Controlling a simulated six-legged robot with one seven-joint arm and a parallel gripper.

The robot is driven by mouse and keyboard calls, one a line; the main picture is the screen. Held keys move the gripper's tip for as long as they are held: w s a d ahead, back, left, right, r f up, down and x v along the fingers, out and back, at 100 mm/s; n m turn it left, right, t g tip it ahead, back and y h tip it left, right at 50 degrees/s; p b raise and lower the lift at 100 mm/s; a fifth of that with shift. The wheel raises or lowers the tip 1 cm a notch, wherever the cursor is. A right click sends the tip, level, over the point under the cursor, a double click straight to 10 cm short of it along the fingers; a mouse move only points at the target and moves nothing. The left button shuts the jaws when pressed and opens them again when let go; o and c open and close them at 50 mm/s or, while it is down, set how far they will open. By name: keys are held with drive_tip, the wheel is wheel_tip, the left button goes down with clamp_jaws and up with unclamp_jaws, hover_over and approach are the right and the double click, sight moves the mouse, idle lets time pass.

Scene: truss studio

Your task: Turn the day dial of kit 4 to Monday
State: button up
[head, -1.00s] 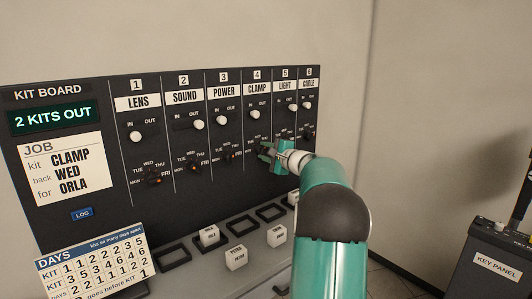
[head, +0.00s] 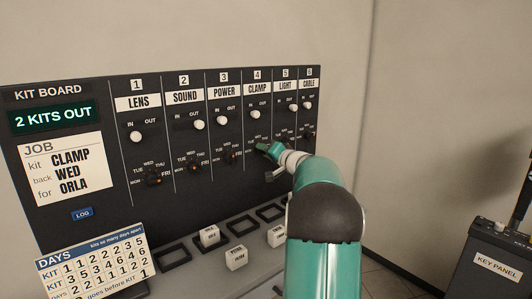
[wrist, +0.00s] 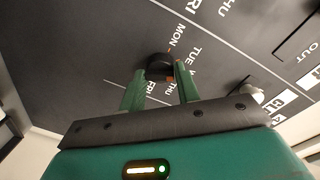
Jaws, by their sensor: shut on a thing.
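The kit 4 column, headed CLAMP (head: 257,89), is on the kit board. In the head view my gripper (head: 266,149) is at its day dial and mostly hides it. The wrist view shows the black day dial (wrist: 159,66) between the two green fingers of my gripper (wrist: 159,88), which are shut on it. The day words MON (wrist: 177,35), TUE and FRI show around the dial. Small orange marks show by the dial's MON side and near THU. I cannot tell for sure which day its pointer is at.
Other day dials, such as kit 3's (head: 230,156), sit close on the left. White slider knobs, such as kit 4's (head: 255,114), are above. A shelf with white cubes (head: 236,258) juts out below. A key panel (head: 497,265) stands at the right.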

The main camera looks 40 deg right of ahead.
drive_tip(key=n, duration=1.2)
drive_tip(key=shift+a+r+t+h, duration=0.1)
drive_tip(key=shift+t+h, duration=0.2)
drive_tip(key=shift+h, duration=0.1)
drive_tip(key=shift+n, duration=0.3)
drive_tip(key=o, duration=0.9)
drive_tip(key=shift+a, duration=0.1)
drive_tip(key=shift+o, duration=0.3)
drive_tip(key=shift+s, duration=0.1)
drive_tip(key=s+a, duration=0.2)
drive_tip(key=s, duration=1.1)
drive_tip(key=shift+s, duration=0.2)
